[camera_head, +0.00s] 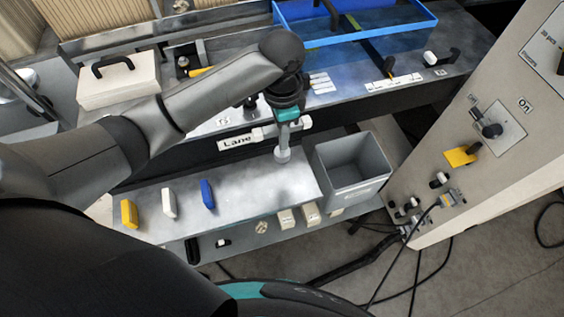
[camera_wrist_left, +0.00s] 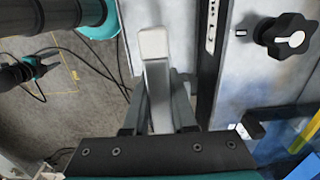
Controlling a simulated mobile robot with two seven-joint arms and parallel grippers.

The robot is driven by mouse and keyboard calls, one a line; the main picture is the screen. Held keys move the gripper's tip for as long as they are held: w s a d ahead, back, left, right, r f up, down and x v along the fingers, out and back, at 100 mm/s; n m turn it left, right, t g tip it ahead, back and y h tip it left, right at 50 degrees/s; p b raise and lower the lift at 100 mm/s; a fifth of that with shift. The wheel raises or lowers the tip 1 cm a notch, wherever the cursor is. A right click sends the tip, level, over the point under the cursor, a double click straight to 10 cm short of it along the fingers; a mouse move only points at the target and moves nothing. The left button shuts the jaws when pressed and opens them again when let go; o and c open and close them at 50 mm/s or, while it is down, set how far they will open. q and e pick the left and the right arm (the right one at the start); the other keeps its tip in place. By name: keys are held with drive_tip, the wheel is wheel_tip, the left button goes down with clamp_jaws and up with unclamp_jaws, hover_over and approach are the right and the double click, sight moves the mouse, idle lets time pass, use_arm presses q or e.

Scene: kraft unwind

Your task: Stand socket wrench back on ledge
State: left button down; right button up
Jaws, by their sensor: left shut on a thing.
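My left gripper (camera_head: 287,117) points down in the head view and is shut on the socket wrench (camera_head: 283,150), a light grey bar with a wider lower end. The wrench hangs roughly upright over the pale metal ledge (camera_head: 245,222). I cannot tell whether its lower end touches the ledge. In the left wrist view, the wrench (camera_wrist_left: 156,80) lies between the fingers of the left gripper (camera_wrist_left: 158,112) and extends away from them. A small dark and teal shape at the left of that view looks like my right gripper (camera_wrist_left: 38,68); its fingers are too small to read.
Yellow (camera_head: 129,213), white (camera_head: 168,203) and blue (camera_head: 207,194) pieces stand on the ledge's left part. A grey open bin (camera_head: 352,170) stands right of the wrench. The workbench front with a "Lane" label (camera_head: 237,141) rises behind. The ledge between the blue piece and bin is clear.

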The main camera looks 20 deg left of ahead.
use_arm(q)
wheel_tip(320, 180, down, 12)
drive_tip(key=shift+b, duration=0.55)
drive_tip(key=shift+f, duration=0.15)
drive_tip(key=c, duration=0.7)
unclamp_jaws()
wheel_tip(320, 180, up, 12)
drive_tip(key=shift+r+p, duration=0.2)
drive_tip(key=shift+p, duration=0.45)
